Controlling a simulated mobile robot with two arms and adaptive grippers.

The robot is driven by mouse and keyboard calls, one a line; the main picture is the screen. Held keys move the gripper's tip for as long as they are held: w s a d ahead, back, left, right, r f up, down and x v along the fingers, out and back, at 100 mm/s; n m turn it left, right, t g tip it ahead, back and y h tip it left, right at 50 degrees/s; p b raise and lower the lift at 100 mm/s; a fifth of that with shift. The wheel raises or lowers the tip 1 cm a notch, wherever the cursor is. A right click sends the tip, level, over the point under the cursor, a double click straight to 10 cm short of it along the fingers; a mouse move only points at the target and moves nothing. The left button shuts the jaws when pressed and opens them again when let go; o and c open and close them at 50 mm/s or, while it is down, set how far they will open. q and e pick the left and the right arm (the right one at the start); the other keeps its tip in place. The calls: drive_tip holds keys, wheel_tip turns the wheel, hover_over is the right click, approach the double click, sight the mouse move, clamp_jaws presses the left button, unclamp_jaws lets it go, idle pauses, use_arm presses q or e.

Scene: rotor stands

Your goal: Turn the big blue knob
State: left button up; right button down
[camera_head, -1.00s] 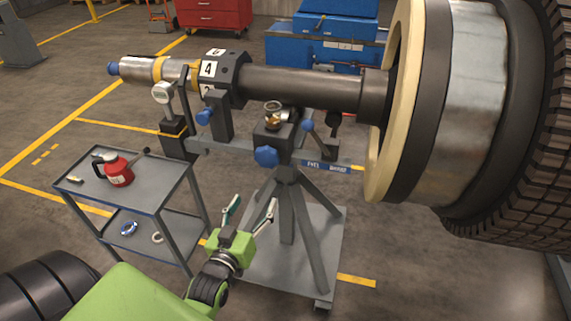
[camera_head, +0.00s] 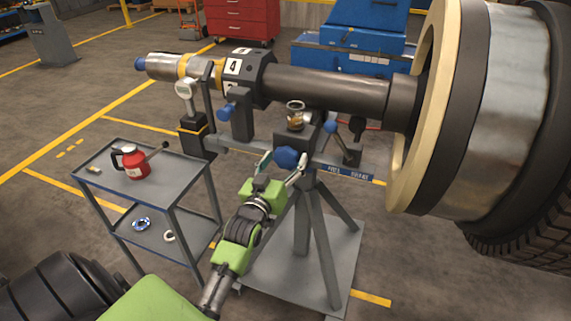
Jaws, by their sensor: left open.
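The big blue knob (camera_head: 286,158) sticks out from the front of the rotor stand (camera_head: 309,205), below the dark shaft (camera_head: 325,89). My left gripper (camera_head: 281,162) is green with two slim fingers, and it is open. Its fingers reach up on either side of the knob, one to the left and one to the right. I cannot tell whether either finger touches the knob. My right gripper is not in view.
A smaller blue knob (camera_head: 226,112) and another (camera_head: 330,127) flank the big one. A grey cart (camera_head: 180,186) with a red can (camera_head: 135,163) stands at the left. A large wheel-like rotor (camera_head: 490,110) fills the right.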

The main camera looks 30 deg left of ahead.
use_arm(q)
drive_tip(key=shift+w+a, duration=0.1)
drive_tip(key=shift+w, duration=0.35)
drive_tip(key=c, duration=1.1)
drive_tip(key=shift+r, duration=0.1)
